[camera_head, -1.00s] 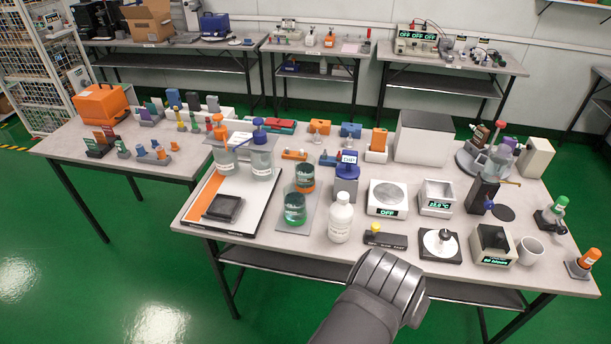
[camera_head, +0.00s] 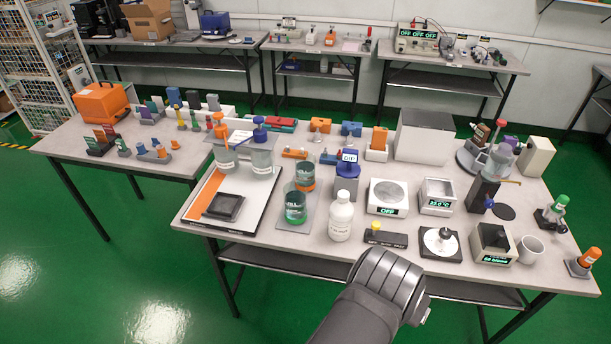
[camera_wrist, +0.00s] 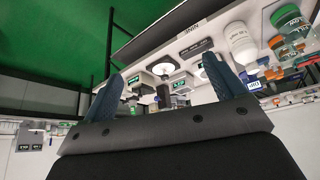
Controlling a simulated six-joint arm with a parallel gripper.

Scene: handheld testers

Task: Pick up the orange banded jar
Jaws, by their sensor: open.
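A white bottle (camera_head: 341,218) stands right of the green banded jar. A black tester with a yellow knob (camera_head: 386,238) and a round-plate tester (camera_head: 440,243) lie near the front edge. Tall blue- and orange-topped bottles (camera_head: 261,157) stand left of the jars. Green floor is open in front.

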